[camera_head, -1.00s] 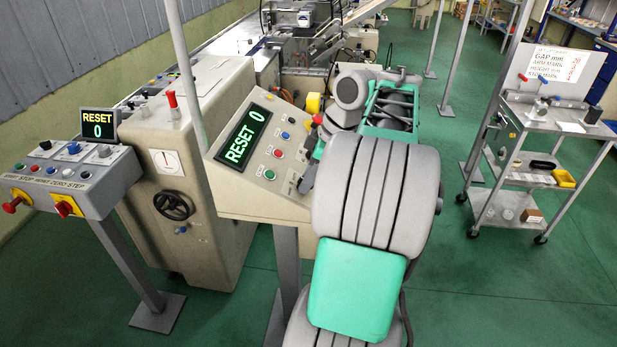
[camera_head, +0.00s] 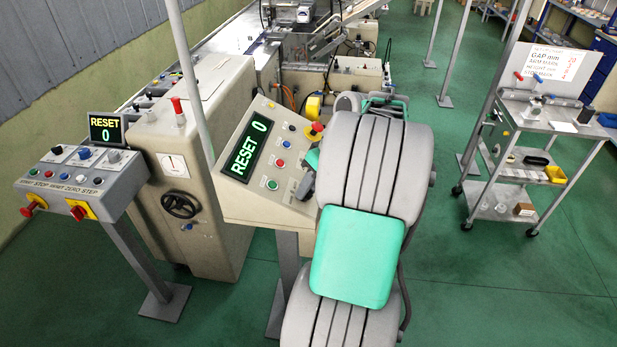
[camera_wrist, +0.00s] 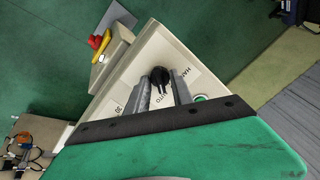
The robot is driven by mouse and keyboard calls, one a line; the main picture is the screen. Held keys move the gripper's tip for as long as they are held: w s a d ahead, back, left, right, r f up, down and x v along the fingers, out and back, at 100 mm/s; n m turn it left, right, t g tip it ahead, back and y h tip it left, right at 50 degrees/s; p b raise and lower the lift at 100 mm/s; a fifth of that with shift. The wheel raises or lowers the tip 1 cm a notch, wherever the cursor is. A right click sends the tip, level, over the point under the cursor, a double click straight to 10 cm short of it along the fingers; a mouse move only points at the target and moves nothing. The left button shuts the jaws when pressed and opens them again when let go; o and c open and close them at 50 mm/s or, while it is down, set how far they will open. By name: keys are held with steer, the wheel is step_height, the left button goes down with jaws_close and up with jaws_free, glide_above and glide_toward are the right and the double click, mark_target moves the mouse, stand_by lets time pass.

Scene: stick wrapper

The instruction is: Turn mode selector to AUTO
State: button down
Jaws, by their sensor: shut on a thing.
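The mode selector is a black knob (camera_wrist: 160,76) on a pale panel face (camera_wrist: 135,75) in the wrist view. Print beside it reads partly "HAN" and "UTO"; the rest is covered. My gripper (camera_wrist: 163,82) has its two grey fingers on either side of the knob, shut on it. The knob's exact pointing direction is hard to tell. In the head view, part of my gripper (camera_head: 306,186) shows at the right edge of the sloped console (camera_head: 235,203); my arm hides the knob there. The console's display (camera_head: 246,146) reads "RESET 0".
The console carries several coloured buttons and a red stop button (camera_head: 316,127). A second control box (camera_head: 85,175) on a post stands left. A wheeled cart (camera_head: 520,180) stands right. A grey pole (camera_head: 190,80) rises behind the console. Green floor is open at lower right.

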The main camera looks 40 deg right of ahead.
steer(key=shift+m+p, duration=0.8)
steer(key=c, duration=1.1)
jaws_free()
steer(key=v, duration=0.8)
steer(key=shift+f, duration=0.1)
